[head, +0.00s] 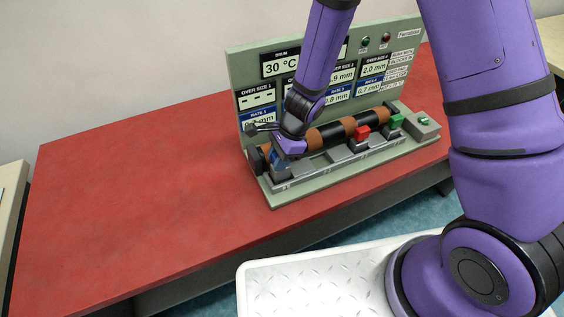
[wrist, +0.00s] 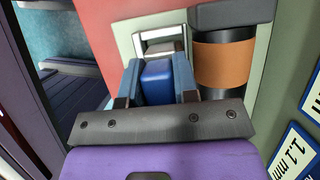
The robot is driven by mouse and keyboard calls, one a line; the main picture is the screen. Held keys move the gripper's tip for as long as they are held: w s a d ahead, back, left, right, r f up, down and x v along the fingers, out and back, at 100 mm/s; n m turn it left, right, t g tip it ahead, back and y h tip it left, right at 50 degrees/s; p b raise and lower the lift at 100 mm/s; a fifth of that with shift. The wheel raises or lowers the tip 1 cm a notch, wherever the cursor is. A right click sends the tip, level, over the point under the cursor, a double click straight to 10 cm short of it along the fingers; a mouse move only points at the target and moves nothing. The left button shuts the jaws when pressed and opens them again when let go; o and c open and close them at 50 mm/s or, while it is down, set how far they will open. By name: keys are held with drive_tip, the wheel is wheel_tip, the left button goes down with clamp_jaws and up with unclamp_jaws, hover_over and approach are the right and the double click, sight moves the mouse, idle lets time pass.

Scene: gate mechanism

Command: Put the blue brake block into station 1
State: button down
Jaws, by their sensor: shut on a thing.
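My gripper (wrist: 158,88) is shut on the blue brake block (wrist: 158,79), which sits between the two fingers in the wrist view. Just beyond the block is a metal-framed opening (wrist: 160,40) on the grey-green base, beside the drum with its brown band (wrist: 222,65). In the head view my gripper (head: 279,160) is low at the left end of the machine base (head: 290,195), over the leftmost station. My arm and gripper hide most of the block there. I cannot tell whether the block touches the station.
A red block (head: 361,133) and a green block (head: 396,121) stand in other stations along the drum (head: 330,134). The display panel (head: 240,75) rises behind the drum. The red table (head: 140,170) is clear on the left.

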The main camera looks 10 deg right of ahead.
drive_tip(key=shift+f, duration=0.8)
drive_tip(key=shift+f, duration=0.15)
drive_tip(key=c, duration=0.9)
unclamp_jaws()
